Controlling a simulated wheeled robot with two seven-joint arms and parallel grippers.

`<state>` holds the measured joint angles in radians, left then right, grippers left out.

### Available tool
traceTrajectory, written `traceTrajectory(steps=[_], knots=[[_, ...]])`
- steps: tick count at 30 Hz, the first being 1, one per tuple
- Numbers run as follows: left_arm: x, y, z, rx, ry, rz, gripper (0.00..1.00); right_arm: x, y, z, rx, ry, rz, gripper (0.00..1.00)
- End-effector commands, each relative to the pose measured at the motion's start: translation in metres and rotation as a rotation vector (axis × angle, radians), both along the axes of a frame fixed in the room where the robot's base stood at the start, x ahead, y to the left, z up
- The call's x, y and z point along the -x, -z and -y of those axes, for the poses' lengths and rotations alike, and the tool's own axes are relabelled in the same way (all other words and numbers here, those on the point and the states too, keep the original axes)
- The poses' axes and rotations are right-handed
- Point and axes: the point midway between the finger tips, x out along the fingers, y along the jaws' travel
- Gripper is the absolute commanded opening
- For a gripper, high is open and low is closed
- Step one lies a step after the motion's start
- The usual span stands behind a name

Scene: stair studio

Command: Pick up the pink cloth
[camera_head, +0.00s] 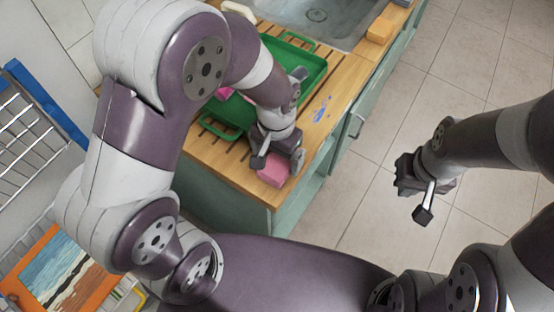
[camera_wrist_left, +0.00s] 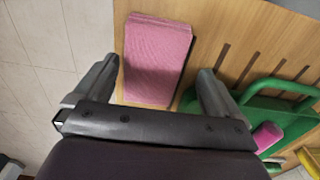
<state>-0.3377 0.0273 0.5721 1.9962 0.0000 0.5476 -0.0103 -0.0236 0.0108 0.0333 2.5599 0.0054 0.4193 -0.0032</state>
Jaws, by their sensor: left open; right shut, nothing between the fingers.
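The pink cloth (camera_head: 272,171) lies folded on the wooden counter near its front corner. In the left wrist view the cloth (camera_wrist_left: 157,60) is a flat pink rectangle ahead of and between the fingers. My left gripper (camera_head: 275,160) is just above the cloth, and in the head view it hides part of it. In the left wrist view my left gripper (camera_wrist_left: 155,90) is open, with one finger on each side of the cloth's near end; I cannot tell whether they touch it. My right gripper (camera_head: 419,205) is shut and empty, over the floor at the right.
A green tray (camera_head: 304,64) with a pink item (camera_wrist_left: 266,136) stands on the wooden counter (camera_head: 318,112) beside the cloth. A metal sink (camera_head: 340,20) and a yellow sponge-like block (camera_head: 381,29) are farther back. The tiled floor (camera_head: 470,80) at the right is clear.

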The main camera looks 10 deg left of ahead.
Motion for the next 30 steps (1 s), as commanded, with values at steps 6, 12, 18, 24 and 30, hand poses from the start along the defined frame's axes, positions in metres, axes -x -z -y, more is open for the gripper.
traceTrajectory(steps=[6,12,18,24,30], knots=[[0.000,0.012,0.000,0.001,0.001,0.002,0.98,0.000,0.001,0.000,0.000,0.000,0.000,0.00],[0.000,0.011,0.000,0.001,0.000,0.002,0.65,0.000,0.001,0.000,0.000,0.000,0.000,0.00],[0.000,0.011,0.000,0.000,0.000,0.001,0.34,0.000,0.001,0.000,0.000,0.000,0.000,0.00],[0.000,0.009,0.000,0.001,0.000,0.002,0.34,0.000,0.001,0.000,0.000,0.000,0.000,0.00],[-0.001,-0.014,0.000,0.002,0.000,0.005,0.34,0.000,-0.001,0.000,0.000,0.000,0.000,0.00]])
